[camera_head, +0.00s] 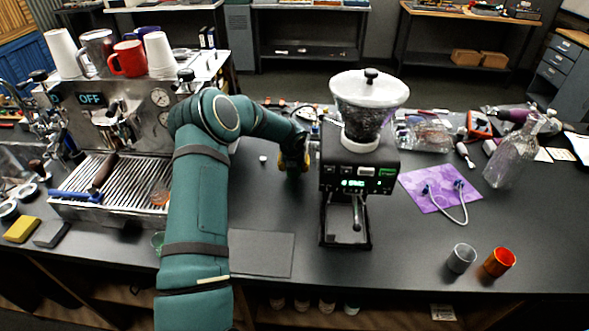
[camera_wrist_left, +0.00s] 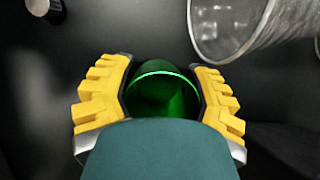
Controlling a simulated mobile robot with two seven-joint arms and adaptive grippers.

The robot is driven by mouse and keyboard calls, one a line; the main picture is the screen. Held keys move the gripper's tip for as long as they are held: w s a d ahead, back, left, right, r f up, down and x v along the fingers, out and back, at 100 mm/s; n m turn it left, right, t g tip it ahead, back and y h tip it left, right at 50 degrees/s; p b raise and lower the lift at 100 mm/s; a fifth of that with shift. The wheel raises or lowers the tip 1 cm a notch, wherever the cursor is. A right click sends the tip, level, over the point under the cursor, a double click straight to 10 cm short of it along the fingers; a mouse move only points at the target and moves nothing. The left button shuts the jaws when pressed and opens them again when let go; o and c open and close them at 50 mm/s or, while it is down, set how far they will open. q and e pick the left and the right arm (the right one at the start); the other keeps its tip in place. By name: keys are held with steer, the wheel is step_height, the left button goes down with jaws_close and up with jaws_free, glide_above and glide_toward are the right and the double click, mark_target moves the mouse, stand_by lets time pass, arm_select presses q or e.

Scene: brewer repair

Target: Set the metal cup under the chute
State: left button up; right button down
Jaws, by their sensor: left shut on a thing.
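The metal cup (camera_head: 461,259) stands upright on the black table at the right. The black grinder (camera_head: 357,180) stands in the middle, with its chute (camera_head: 357,212) on the front over a base tray (camera_head: 346,241). My left gripper (camera_head: 293,158) is left of and behind the grinder's front, well away from the metal cup. In the left wrist view its yellow fingers (camera_wrist_left: 160,95) are closed around a dark green rounded thing (camera_wrist_left: 165,92) with a bright green rim. My right gripper is in neither view.
An orange cup (camera_head: 499,262) stands right of the metal cup. The espresso machine (camera_head: 110,130) is at the left. The table between the grinder and the metal cup is clear.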

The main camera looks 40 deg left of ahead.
arm_select(q)
steer(key=shift+f, duration=0.55)
steer(key=shift+f, duration=0.1)
steer(key=o, duration=1.2)
